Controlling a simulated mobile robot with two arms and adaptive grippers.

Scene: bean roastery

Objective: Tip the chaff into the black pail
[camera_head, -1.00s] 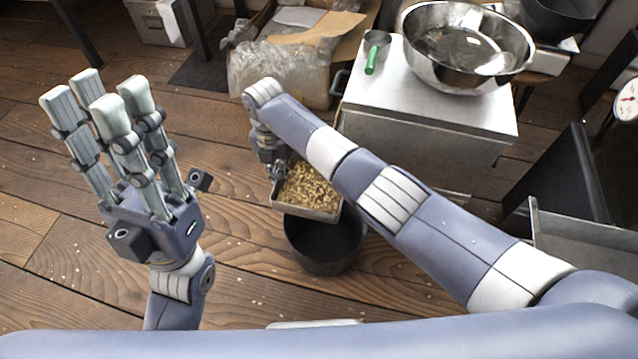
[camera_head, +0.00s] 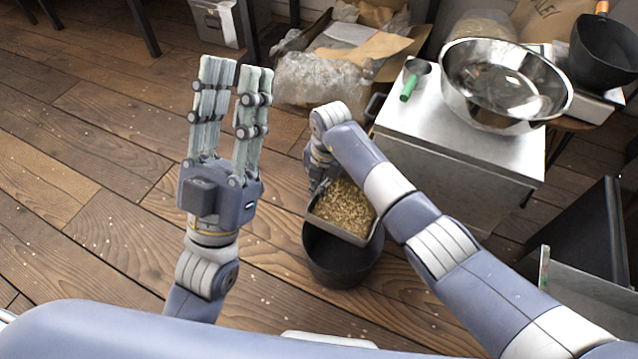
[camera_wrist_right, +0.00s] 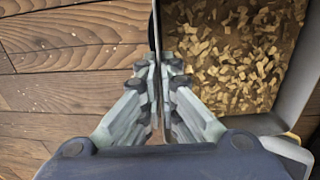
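The chaff (camera_head: 345,207) is a layer of pale flakes in a metal tray (camera_head: 345,235). The black pail (camera_head: 338,268) stands on the floor. The tray is above the pail's far part and hides some of its opening; the visible inside looks dark. My right gripper (camera_head: 318,186) is at the tray's left side. In the right wrist view its fingers (camera_wrist_right: 160,90) are shut on a thin upright wall, with the chaff (camera_wrist_right: 235,55) to the right of it. I cannot tell the tray's exact tilt. My left gripper (camera_head: 232,75) is open and empty, fingers pointing up, left of the pail.
A metal cabinet (camera_head: 450,150) behind the pail carries a large steel bowl (camera_head: 505,85) and a green-handled scoop (camera_head: 412,80). A box with plastic wrapping (camera_head: 320,80) stands behind the tray. The wooden floor on the left is open, with small pale specks.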

